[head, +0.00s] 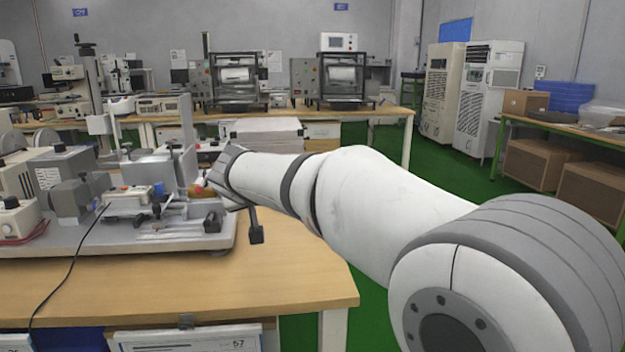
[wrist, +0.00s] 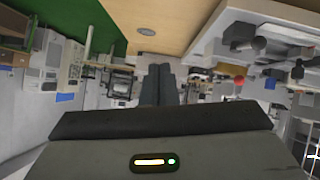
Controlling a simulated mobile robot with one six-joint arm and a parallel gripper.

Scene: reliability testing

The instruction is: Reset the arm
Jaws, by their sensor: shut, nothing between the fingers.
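My white and grey arm reaches from the lower right across the head view to the left, over the right end of the machine on the near table. My gripper shows in the wrist view (wrist: 159,72) as two dark fingers side by side, shut with nothing between them. In the head view my wrist hides most of the gripper. The wrist view is upside down, with the tabletop at its top.
The near wooden table (head: 290,285) carries a grey test machine (head: 120,238) with blocks and a red knob (head: 197,190). Its front right top is bare. A back table (head: 385,112) holds caged machines (head: 238,80). White cabinets (head: 488,90) and cardboard boxes (head: 535,165) stand right.

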